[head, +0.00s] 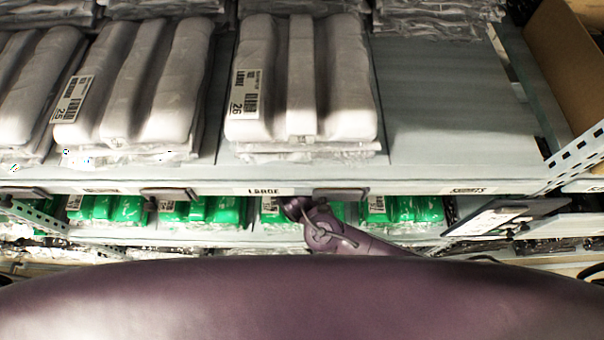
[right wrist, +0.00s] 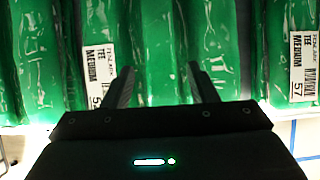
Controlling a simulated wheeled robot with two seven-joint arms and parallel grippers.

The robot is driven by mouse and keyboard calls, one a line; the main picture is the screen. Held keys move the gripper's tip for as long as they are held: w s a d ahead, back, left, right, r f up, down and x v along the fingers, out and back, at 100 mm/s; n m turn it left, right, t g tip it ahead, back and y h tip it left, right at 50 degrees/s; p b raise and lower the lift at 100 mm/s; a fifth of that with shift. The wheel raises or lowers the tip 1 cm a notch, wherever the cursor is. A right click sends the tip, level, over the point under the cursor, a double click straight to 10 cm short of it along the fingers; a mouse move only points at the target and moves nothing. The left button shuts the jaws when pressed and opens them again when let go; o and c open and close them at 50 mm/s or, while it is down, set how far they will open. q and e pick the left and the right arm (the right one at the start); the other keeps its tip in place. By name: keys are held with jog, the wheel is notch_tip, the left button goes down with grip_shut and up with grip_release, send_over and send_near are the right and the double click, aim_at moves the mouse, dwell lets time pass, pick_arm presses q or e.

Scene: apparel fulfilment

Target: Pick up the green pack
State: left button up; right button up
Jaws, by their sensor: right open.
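Several shiny green packs sit in a row on the lower shelf in the head view, among them one at the left (head: 118,208), one beside it (head: 205,210) and one at the right (head: 402,209). My right arm reaches in front of the row, and its gripper is not clear there. In the right wrist view my right gripper (right wrist: 163,86) is open and empty. My left gripper is not in view.
White packs (head: 300,80) lie on the upper shelf (head: 440,140), whose front edge overhangs the green row. That shelf is bare at its right. Another green pack (right wrist: 290,40) stands to the right in the right wrist view. A perforated post (head: 578,155) and a cardboard box (head: 568,60) are at the right.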

jog(key=w, duration=0.4)
jog(key=shift+w, duration=0.35)
jog(key=b+x, duration=0.1)
jog(key=x, duration=0.4)
jog(key=c, duration=0.9)
jog(key=shift+o, duration=0.2)
